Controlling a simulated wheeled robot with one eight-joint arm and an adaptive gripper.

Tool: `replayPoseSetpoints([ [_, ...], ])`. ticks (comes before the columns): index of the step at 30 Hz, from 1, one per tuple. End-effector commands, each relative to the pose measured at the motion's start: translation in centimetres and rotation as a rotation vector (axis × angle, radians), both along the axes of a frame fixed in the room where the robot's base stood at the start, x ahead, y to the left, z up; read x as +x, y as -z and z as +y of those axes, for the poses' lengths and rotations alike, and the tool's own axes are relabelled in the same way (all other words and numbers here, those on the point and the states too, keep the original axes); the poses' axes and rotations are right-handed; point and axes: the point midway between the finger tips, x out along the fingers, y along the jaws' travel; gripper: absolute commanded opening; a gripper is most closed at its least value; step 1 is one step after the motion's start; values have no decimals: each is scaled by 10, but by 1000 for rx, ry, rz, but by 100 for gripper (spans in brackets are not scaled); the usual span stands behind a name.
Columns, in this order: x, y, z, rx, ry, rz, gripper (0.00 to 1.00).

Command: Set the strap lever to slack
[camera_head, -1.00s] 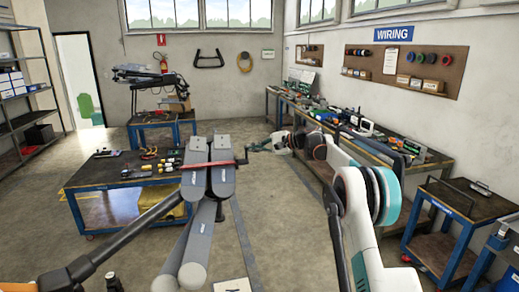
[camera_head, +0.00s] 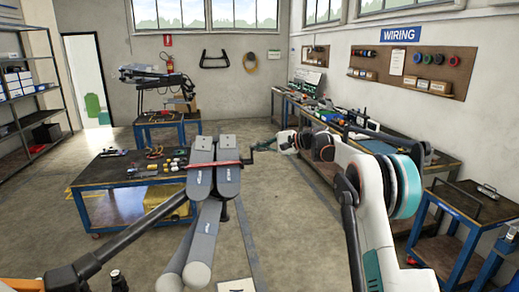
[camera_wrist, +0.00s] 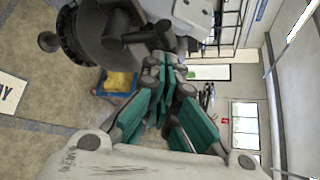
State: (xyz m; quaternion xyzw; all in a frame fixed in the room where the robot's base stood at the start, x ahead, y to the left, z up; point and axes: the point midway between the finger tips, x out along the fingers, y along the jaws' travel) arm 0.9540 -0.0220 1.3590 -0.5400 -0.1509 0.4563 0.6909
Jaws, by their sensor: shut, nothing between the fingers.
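The bundle of grey folded drone arms (camera_head: 203,200) stands in front of me in the head view. A red strap (camera_head: 212,164) runs across it near the top. A small dark part (camera_head: 263,146), which looks like the strap's lever, is at the strap's right side; its exact setting is too small to tell. My gripper (camera_head: 284,143) is just right of this part, shut and empty. In the wrist view its teal fingers (camera_wrist: 163,66) are close together beside dark drone hardware (camera_wrist: 100,35). I cannot tell whether they touch it.
A blue work table (camera_head: 85,185) with small parts stands behind the bundle at left. A long workbench (camera_head: 375,147) runs along the right wall. A blue cart (camera_head: 462,212) stands at the right. The floor between the left table and the workbench is open.

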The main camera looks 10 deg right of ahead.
Motion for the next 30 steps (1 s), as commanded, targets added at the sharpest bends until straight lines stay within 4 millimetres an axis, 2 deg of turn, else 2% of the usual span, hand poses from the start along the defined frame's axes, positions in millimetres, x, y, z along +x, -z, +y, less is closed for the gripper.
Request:
replayPoseSetpoints([
  [23, -7, -1, 0, 0, 0, -141, 0],
  [30, -12, -2, 0, 1, -1, -233, 0],
])
